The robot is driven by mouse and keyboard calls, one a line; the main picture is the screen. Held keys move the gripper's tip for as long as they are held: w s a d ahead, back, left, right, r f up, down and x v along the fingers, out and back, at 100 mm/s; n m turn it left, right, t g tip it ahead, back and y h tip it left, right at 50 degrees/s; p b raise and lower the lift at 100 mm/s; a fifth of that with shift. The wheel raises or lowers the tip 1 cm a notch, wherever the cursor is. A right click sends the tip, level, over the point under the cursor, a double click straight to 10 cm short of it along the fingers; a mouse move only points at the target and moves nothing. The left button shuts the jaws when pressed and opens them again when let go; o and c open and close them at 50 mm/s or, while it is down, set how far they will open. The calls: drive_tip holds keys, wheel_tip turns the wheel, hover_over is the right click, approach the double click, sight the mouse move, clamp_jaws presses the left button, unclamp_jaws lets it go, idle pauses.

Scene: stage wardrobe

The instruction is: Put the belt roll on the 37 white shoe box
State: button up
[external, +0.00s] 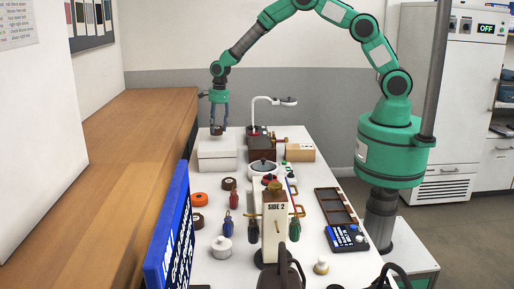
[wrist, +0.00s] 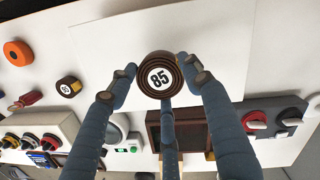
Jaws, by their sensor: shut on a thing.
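My gripper (external: 217,126) is shut on a brown coiled belt roll (external: 217,132). In the wrist view the roll (wrist: 160,76) faces the camera with a round white label reading 85, between the fingertips of my gripper (wrist: 163,78). A closed white box (external: 217,153) stands on the table at the far left, below the gripper. Its plain white top (wrist: 215,40) fills much of the upper wrist view. The roll appears to be over the box; I cannot tell whether they touch. No number 37 is readable on the box.
An orange roll (external: 200,199) and dark brown rolls (external: 229,184) lie nearer on the white table. A white lamp (external: 272,101) and a tan box (external: 299,152) stand right of the white box. A "SIDE 2" sign (external: 275,222) stands in front.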

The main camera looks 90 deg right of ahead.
sight(218, 127)
drive_tip(key=shift+s+f, duration=0.1)
drive_tip(key=shift+f, duration=1.3)
drive_tip(key=shift+f, duration=0.1)
drive_tip(key=o, duration=1.2)
wheel_tip(218, 127, up, 12)
drive_tip(key=s, duration=0.1)
drive_tip(key=shift+d+p, duration=0.3)
drive_tip(key=shift+p, duration=0.15)
drive_tip(key=shift+s, duration=0.1)
